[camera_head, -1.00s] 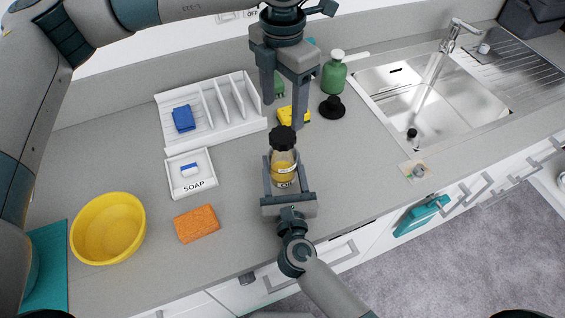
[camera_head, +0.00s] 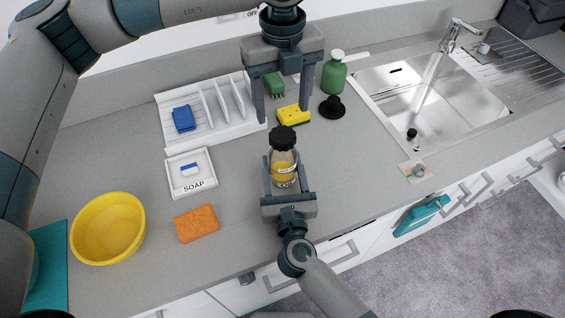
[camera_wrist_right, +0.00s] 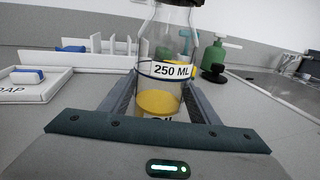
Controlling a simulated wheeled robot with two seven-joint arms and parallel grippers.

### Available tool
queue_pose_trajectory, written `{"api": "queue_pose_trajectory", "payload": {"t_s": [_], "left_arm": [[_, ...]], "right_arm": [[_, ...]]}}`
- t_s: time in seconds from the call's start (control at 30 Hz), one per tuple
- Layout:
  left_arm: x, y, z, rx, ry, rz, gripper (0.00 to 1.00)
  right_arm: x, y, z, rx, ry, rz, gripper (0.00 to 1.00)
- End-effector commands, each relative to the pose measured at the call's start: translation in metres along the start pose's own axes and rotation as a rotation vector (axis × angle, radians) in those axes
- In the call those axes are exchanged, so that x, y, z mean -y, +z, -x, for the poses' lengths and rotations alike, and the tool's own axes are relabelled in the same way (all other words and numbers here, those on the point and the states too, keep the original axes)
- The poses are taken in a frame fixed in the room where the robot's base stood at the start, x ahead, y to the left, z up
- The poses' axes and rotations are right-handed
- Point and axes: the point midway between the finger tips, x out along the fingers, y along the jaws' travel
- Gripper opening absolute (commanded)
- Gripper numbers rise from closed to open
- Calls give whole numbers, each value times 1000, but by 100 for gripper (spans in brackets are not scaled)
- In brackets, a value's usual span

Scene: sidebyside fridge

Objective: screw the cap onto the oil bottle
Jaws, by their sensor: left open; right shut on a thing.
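The oil bottle (camera_head: 284,170) is clear glass with yellow oil and stands upright near the counter's front. Its dark cap (camera_head: 283,139) sits on its mouth; how tightly it is threaded cannot be told. My right gripper (camera_head: 282,165) is shut on the bottle's body, a finger on each side. In the right wrist view the bottle (camera_wrist_right: 164,75) shows a "250 ML" label between the fingers, and the cap's edge is cut off at the top. My left gripper (camera_head: 283,116) points down, open and empty, above and behind the cap and apart from it.
A white rack (camera_head: 215,135) and a soap tray (camera_head: 185,160) lie to the left. An orange sponge (camera_head: 197,224) and a yellow bowl (camera_head: 108,229) are at front left. A yellow sponge (camera_head: 294,115), green bottle (camera_head: 334,75) and black plunger (camera_head: 332,108) stand behind. The sink (camera_head: 420,98) is right.

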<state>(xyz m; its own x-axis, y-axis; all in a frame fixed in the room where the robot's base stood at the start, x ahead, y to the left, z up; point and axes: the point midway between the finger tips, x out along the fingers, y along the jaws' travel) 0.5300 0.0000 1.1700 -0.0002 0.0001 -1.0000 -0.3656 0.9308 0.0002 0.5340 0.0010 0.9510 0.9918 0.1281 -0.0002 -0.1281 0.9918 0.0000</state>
Motion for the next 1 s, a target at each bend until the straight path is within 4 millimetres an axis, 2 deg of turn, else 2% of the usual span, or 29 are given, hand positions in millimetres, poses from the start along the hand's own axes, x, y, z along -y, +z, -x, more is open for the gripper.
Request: {"api": "queue_pose_trajectory", "payload": {"t_s": [0.57,0.77,1.0], "left_arm": [[0,0,-5,-1,1,19,61],[0,0,-22,-2,1,19,61],[0,-1,-53,-3,1,19,61]], "right_arm": [[0,-1,0,-1,0,0,0],[0,-1,0,-1,0,0,0],[0,-1,0,-1,0,0,0]]}}
